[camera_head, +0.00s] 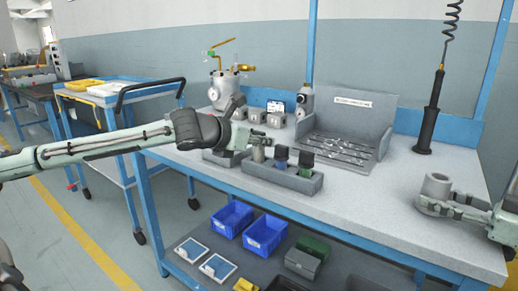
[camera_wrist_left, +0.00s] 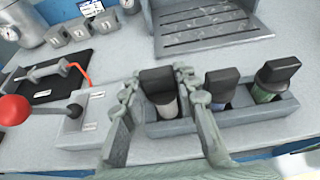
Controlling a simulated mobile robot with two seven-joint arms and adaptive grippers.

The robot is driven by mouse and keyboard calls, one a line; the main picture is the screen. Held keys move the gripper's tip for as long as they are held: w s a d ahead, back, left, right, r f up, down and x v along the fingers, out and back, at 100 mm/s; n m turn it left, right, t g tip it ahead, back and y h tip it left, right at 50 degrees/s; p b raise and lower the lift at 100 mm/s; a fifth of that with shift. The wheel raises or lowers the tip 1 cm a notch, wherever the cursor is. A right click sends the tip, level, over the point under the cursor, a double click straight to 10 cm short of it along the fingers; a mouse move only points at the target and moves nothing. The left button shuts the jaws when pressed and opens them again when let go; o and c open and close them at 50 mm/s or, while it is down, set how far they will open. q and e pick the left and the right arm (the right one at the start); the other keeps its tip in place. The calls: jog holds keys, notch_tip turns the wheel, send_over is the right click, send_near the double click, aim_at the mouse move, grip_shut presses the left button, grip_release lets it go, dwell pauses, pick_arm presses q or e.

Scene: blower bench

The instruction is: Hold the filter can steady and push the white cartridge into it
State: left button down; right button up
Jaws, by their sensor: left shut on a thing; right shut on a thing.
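The white cartridge (camera_wrist_left: 168,107) has a dark cap and stands upright in the left slot of a grey rack (camera_head: 285,181); it also shows in the head view (camera_head: 258,155). My left gripper (camera_head: 262,142) is shut on the cartridge, with one finger on each side of it in the left wrist view (camera_wrist_left: 158,88). The grey filter can (camera_head: 437,184), a short open-topped cylinder, stands upright on the bench at the right. My right gripper (camera_head: 427,204) is shut on the can, low on its side. Part of the can's base is hidden by the fingers.
A blue cartridge (camera_head: 281,162) and a green cartridge (camera_head: 305,171), both dark-capped, stand in the same rack. A black tool (camera_head: 428,125) hangs on a coiled cord. The bench between rack and can is clear.

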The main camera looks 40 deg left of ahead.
pick_arm(q)
notch_tip(320, 180, up, 7)
jog(key=shift+f, duration=0.1)
jog(key=shift+w+d+r, duration=0.2)
jog(key=shift+d+r, duration=0.05)
jog(key=shift+r, duration=0.05)
jog(key=w+d+m+h, duration=0.2)
jog(key=w+d, duration=0.2)
jog(key=d, duration=0.5)
jog(key=w+d+m+h, duration=0.1)
jog(key=w+d+h, duration=0.15)
jog(key=d, duration=0.65)
jog(key=d+r+m+g+h, duration=0.1)
jog(key=d+r, duration=0.1)
jog(key=d, duration=0.8)
jog(key=d+r+m+g+h, duration=0.1)
jog(key=d+r+m, duration=0.1)
jog(key=d, duration=0.9)
jog(key=shift+w+r, duration=0.3)
jog(key=shift+r, duration=0.05)
jog(key=shift+f+h, duration=0.1)
jog(key=shift+h, duration=0.15)
jog(key=shift+f, duration=2.85)
jog(key=shift+f, duration=3.05)
